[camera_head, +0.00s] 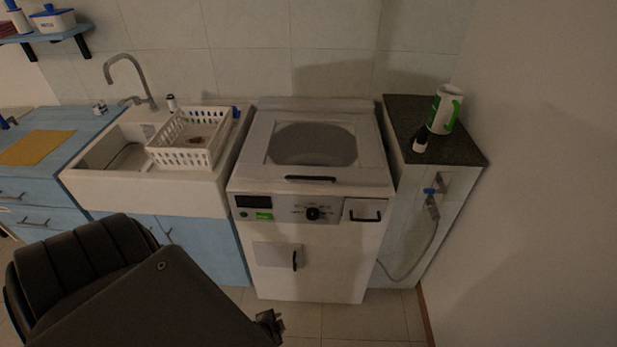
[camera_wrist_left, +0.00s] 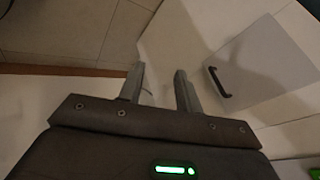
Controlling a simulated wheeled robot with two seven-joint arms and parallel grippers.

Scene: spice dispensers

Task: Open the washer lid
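The white washer (camera_head: 330,270) stands in the middle of the head view, between the sink and a dark-topped counter. Its top lid (camera_head: 260,150) lies flat and looks closed, with a grey oval window (camera_head: 313,145) and a black handle (camera_head: 311,178) along its front edge. My left gripper (camera_head: 270,325) is low in front of the washer, well below the lid and apart from the handle. In the left wrist view my left gripper (camera_wrist_left: 160,82) has its two fingers apart with nothing between them. My right gripper is not in view.
A control panel (camera_head: 313,211), a drawer and a small lower door (camera_head: 278,255) are on the washer's front. A sink with a white basket (camera_head: 188,148) is left.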

